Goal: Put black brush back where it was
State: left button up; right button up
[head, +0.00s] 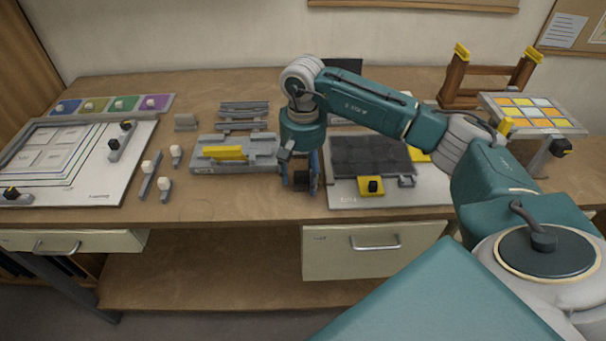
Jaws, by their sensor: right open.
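My right gripper (300,184) points down over the middle of the table, close to its front edge. It is open, and I see nothing clearly held in it. A dark, partly blue object stands right behind or beside its fingers, mostly hidden by them; I cannot tell whether it is the black brush. I cannot make out a black brush for certain anywhere else. A grey rack (243,108) stands behind the gripper to the left. Several small grey tools with white tips (148,180) lie left of the gripper. My left gripper is not in view.
A grey fixture with a yellow bar (225,153) sits just left of the gripper. A dark panel (368,156) with yellow clamps lies to its right. A white board (78,165) and coloured pads (110,104) are at left. A wooden frame (488,88) stands at back right.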

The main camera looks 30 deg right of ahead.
aim_at(304, 173)
jog(key=shift+r, duration=0.6)
notch_tip(304, 173, up, 11)
jog(key=b, duration=0.2)
jog(key=shift+b, duration=0.4)
jog(key=shift+d, duration=0.15)
